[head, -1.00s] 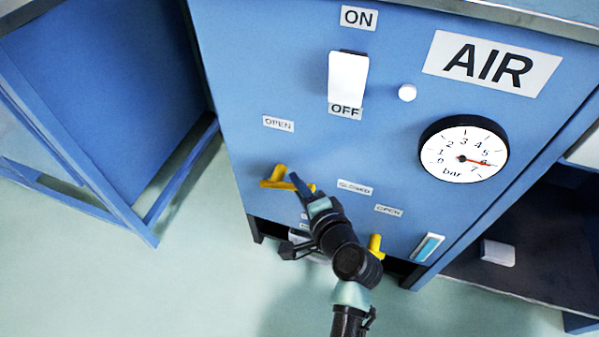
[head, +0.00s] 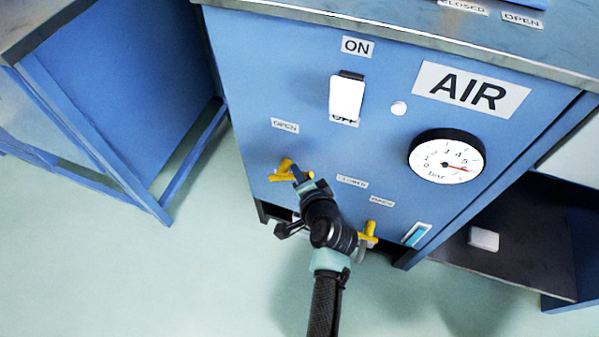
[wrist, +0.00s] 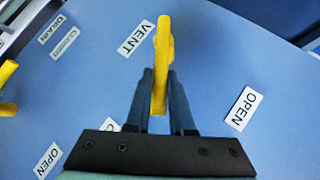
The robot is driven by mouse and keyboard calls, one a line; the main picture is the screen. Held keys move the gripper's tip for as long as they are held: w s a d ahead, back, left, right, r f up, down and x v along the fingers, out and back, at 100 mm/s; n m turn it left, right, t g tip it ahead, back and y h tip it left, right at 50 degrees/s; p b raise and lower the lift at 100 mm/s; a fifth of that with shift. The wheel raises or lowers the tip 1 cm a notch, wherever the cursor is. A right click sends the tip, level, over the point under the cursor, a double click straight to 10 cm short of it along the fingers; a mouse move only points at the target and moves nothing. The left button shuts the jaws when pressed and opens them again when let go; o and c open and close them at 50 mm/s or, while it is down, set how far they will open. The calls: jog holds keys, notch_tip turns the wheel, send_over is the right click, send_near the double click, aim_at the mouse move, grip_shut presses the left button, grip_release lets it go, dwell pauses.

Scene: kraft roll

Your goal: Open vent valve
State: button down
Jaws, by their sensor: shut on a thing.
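The vent valve's yellow handle (head: 284,172) is on the lower left of the blue AIR panel. In the wrist view this handle (wrist: 161,65) stands upright between the two dark fingers, beside the VENT label (wrist: 137,39). My gripper (head: 299,179) is shut on the handle; its fingers (wrist: 160,100) lie along both sides. One OPEN label (head: 285,126) is above the valve and a CLOSED label (head: 352,181) is to its right. In the wrist view OPEN (wrist: 243,108) is right of the handle; another label on the left is mostly hidden by my gripper.
A second yellow handle (head: 368,234) by the DRAIN label (wrist: 57,28) is close to the right of my arm. A white switch (head: 346,97), white knob (head: 398,108) and pressure gauge (head: 446,156) are higher up. A blue frame (head: 100,130) stands left; floor between is clear.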

jog(key=c, duration=0.8)
grip_release()
jog(key=shift+s, duration=0.1)
jog(key=p+v, duration=0.5)
jog(key=v, duration=0.8)
